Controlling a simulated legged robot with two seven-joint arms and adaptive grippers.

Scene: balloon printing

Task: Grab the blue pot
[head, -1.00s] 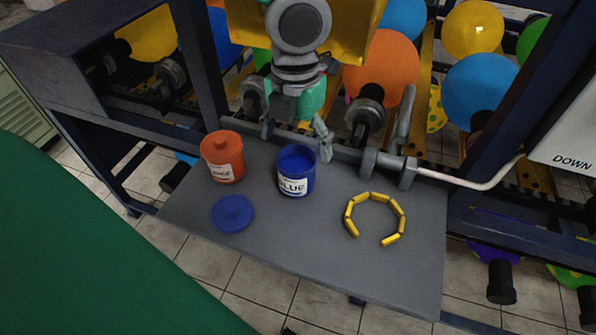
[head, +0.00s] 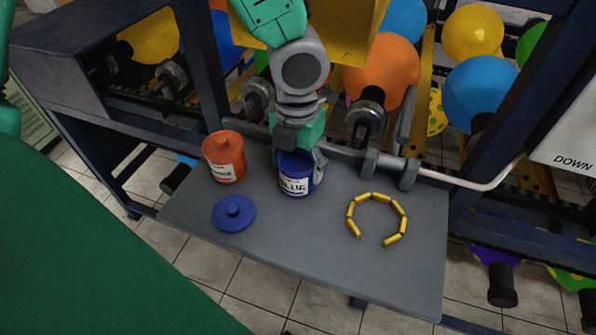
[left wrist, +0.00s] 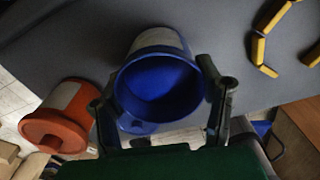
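The blue pot (head: 297,176) stands upright and without a lid on the grey shelf, with a white label reading BLUE. Its open mouth (left wrist: 158,88) faces the left wrist camera. My left gripper (head: 300,160) is above the pot in the head view, covering part of its rim. In the left wrist view, the spread fingers of my left gripper (left wrist: 163,105) are on either side of the pot. The right finger looks very near the rim; I cannot tell if it touches. My right gripper is not in view.
A lidded orange pot (head: 224,160) stands left of the blue one; it also shows in the left wrist view (left wrist: 60,120). A blue lid (head: 233,213) lies in front. Yellow pieces in an open ring (head: 377,196) lie right. The shelf's front middle (head: 310,240) is clear.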

